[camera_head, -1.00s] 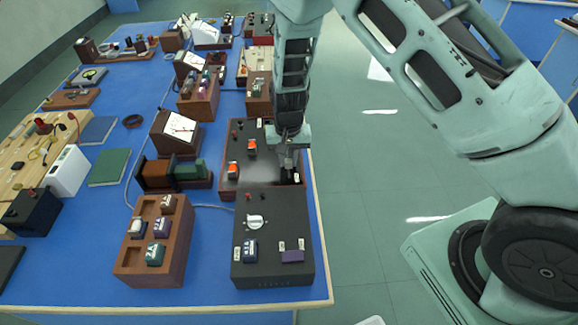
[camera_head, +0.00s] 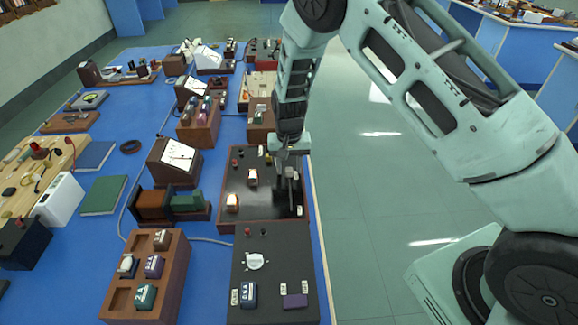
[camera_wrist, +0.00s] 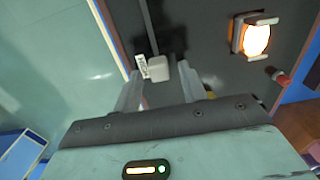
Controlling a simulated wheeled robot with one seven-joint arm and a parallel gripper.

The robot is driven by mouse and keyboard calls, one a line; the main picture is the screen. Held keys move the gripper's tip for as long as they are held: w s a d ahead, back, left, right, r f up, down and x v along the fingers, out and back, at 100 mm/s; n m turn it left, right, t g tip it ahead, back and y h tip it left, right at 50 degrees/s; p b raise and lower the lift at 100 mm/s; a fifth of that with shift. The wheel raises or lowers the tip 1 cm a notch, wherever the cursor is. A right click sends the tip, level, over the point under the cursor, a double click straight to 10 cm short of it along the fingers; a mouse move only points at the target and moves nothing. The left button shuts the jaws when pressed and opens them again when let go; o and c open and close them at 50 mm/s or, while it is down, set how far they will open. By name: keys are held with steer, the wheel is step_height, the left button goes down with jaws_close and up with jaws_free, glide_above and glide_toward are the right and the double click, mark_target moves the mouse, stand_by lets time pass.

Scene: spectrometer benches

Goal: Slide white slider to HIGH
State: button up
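The white slider (camera_wrist: 158,68) is a small pale block on a dark panel in the wrist view. In the head view my gripper (camera_head: 288,170) points down over the right part of the dark panel (camera_head: 270,212), which has a wooden frame; the fingers largely hide the slider there.
A meter (camera_head: 178,156) stands left. Open floor lies right of the bench.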

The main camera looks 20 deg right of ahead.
mark_target(289, 168)
steer(key=shift+r, duration=0.1)
step_height(289, 168, up, 17)
steer(key=b, duration=0.3)
steer(key=shift+r, duration=0.1)
stand_by(0.4)
steer(key=s+a+r+n+y, duration=0.1)
steer(key=s+a+r+n, duration=0.15)
steer(key=s+a, duration=0.4)
steer(key=s+a+r+n, duration=0.2)
steer(key=s+a+n, duration=0.1)
steer(key=s, duration=0.7)
steer(key=s+n, duration=0.6)
steer(key=s, duration=1.2)
steer(key=shift+s+d+f, duration=0.25)
steer(key=shift+d+f, duration=0.15)
